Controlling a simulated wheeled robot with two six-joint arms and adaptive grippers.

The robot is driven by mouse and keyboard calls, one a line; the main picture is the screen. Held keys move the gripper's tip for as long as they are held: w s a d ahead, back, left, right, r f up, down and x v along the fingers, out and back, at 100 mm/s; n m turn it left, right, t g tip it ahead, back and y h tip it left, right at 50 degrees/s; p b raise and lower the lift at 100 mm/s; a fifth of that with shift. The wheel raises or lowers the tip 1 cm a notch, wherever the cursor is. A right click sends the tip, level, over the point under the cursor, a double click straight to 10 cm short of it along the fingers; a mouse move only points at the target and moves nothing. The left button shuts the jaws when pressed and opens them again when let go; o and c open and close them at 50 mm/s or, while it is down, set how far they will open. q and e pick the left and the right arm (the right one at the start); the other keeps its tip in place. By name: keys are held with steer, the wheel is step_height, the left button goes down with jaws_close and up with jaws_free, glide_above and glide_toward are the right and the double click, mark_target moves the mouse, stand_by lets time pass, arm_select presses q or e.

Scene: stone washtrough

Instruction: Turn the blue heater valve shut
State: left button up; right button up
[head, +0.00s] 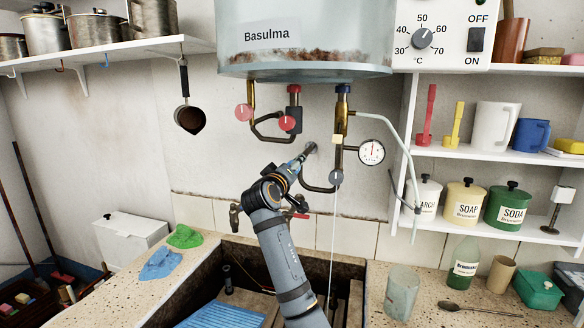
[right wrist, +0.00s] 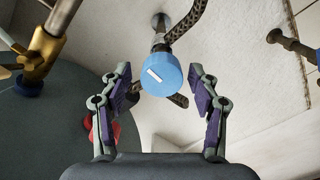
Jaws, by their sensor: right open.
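The blue valve knob (right wrist: 163,75) shows in the right wrist view as a round blue cap with a short, slanted white mark. It sits by a pipe that runs to a round wall flange. My right gripper (right wrist: 160,88) is open, with one purple-padded finger on each side of the knob and visible gaps between. In the head view my right gripper (head: 297,162) is below the heater tank (head: 305,35), close to the wall flange. I cannot make out the blue knob for sure there, behind the gripper. My left gripper is not in view.
Two red knobs (head: 243,112) (head: 289,123), dark pipes and a pressure gauge (head: 371,152) hang below the tank. A grey-blue round part (head: 336,177) is just right of my gripper. The stone trough (head: 250,252) lies below. Shelves with jars stand at right.

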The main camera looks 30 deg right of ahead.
steer(key=v, duration=0.7)
steer(key=shift+s+r, duration=0.1)
